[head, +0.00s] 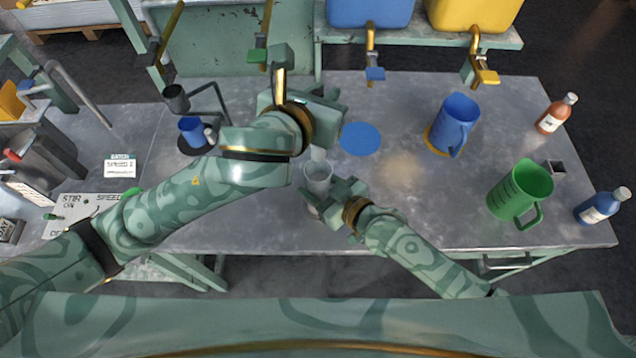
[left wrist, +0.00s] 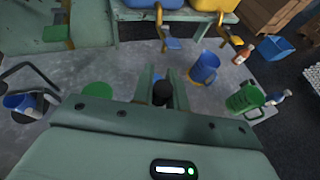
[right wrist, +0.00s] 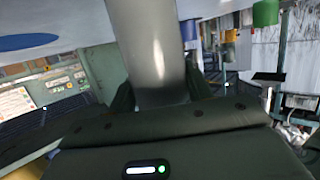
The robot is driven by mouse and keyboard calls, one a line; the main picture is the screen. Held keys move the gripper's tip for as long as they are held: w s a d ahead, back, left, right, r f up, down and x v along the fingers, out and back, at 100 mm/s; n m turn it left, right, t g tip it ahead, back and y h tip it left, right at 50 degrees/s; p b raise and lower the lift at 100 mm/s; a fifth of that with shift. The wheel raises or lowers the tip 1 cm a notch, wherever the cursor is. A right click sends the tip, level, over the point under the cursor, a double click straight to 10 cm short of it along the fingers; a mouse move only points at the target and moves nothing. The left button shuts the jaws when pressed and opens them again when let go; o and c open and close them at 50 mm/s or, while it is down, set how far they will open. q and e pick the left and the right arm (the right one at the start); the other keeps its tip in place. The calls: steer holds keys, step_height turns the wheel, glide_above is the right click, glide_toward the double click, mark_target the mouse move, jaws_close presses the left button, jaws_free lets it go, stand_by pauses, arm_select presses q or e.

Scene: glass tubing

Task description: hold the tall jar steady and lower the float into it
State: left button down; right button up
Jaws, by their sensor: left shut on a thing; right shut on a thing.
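The tall jar (head: 318,180) is a pale, clear cylinder standing upright near the table's front edge. My right gripper (head: 335,195) is shut on its side; in the right wrist view the jar (right wrist: 148,45) rises between the fingers. My left gripper (head: 318,135) is shut above the jar. In the left wrist view the dark top of the float (left wrist: 162,92) shows between its fingers. A pale part of the float (head: 318,154) hangs below the gripper, at the jar's mouth. I cannot tell whether its lower end is inside the jar.
A blue disc (head: 360,138) lies just right of the left gripper. A blue jug (head: 453,124), a green jug (head: 520,190) and two bottles stand to the right. A small blue cup (head: 192,131) stands left. The table (head: 400,205) is clear right of the jar.

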arm_select(q)
step_height(320, 180, down, 8)
steer(key=shift+r, duration=0.2)
stand_by(0.7)
steer(key=c, duration=1.3)
jaws_free()
arm_select(e)
steer(key=o, duration=1.1)
arm_select(q)
steer(key=v, duration=0.7)
steer(key=shift+s+r, duration=0.15)
steer(key=shift+s, duration=0.05)
